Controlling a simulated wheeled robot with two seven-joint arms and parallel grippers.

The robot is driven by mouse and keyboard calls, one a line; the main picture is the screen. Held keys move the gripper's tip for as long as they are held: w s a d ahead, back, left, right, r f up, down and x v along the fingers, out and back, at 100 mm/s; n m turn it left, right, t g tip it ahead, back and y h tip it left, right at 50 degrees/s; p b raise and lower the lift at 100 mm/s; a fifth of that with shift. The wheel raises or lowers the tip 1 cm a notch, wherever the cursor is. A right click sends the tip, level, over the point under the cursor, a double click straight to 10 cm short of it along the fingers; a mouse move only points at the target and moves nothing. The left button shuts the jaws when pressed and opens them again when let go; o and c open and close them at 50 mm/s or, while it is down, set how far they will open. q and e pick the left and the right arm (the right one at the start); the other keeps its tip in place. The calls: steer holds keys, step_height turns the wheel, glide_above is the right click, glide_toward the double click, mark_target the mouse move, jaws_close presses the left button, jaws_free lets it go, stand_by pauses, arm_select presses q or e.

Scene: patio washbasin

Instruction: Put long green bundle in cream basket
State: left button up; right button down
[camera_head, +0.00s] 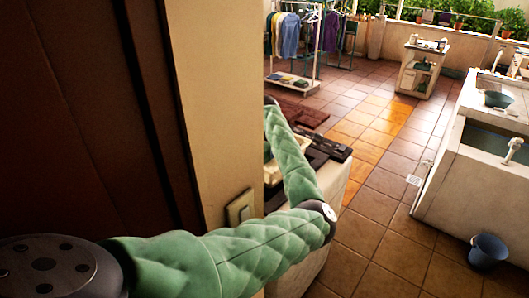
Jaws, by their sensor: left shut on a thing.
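My left arm, in a green quilted sleeve, comes in from the lower left, bends at the elbow and runs up behind the edge of the pale pillar. Its far end, with my left gripper (269,101), shows only as a dark sliver at that edge. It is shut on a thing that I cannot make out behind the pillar. I cannot make out the long green bundle or the cream basket. My right gripper is not in view.
A pale pillar (215,100) with a switch plate (240,207) stands close. Behind my elbow is a white counter (333,183) with dark items on it. A washbasin block (455,190), blue bucket (487,250), cart (421,72) and clothes rack (318,45) stand beyond. The tiled floor between is open.

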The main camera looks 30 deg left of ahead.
arm_select(q)
steer(key=shift+s+d+f+p, duration=0.15)
steer(key=shift+f+p, duration=0.45)
steer(key=shift+f, duration=0.75)
steer(key=o, duration=1.2)
steer(key=shift+r, duration=0.1)
